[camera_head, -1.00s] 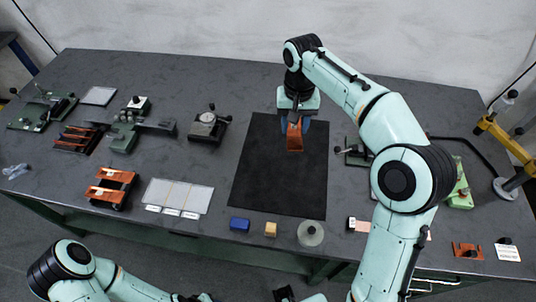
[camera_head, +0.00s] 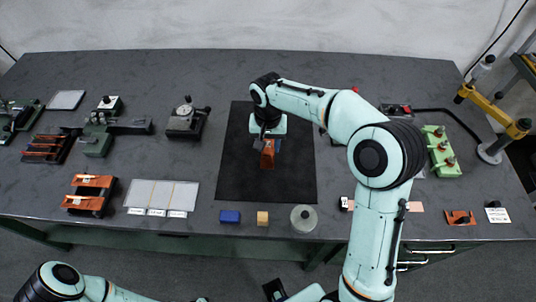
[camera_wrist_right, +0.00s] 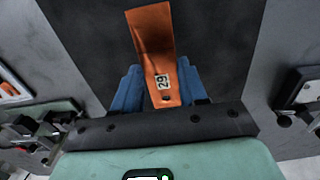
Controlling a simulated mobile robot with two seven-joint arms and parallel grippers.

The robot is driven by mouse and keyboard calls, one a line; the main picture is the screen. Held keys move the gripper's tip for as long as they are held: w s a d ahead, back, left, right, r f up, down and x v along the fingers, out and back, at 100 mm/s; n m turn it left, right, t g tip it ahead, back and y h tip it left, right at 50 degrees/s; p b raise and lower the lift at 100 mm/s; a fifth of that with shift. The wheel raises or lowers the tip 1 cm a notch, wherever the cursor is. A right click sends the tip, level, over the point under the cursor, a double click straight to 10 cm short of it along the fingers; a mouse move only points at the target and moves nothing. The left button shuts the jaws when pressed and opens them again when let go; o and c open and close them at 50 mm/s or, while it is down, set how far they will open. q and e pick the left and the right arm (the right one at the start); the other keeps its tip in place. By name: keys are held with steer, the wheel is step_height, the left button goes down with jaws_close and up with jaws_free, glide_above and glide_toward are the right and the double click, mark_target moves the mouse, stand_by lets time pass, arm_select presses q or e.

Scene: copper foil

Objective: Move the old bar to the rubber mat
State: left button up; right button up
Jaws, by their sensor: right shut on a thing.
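The old bar (camera_head: 267,160) is an orange-copper strip with a small white number label. It also shows in the right wrist view (camera_wrist_right: 152,40), where it looks bent along its length. My right gripper (camera_head: 267,145) is shut on the bar's near end, with blue fingers (camera_wrist_right: 160,90) on both sides of it. The bar is over the black rubber mat (camera_head: 235,180), in its middle part. I cannot tell whether the bar touches the mat. My left arm enters at the bottom left; its gripper is not clearly visible.
A dial gauge (camera_head: 187,121) is left of the mat. A green fixture (camera_head: 442,150) is at right. The mat around the bar is clear.

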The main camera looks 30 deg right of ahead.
mark_target(268, 149)
steer(key=shift+f, duration=2.75)
steer(key=shift+f+b, duration=0.15)
steer(key=shift+b, duration=0.15)
steer(key=o, duration=1.2)
steer(key=shift+r, duration=0.25)
step_height(268, 149, up, 12)
steer(key=shift+f+p, duration=0.1)
steer(key=shift+p, duration=0.7)
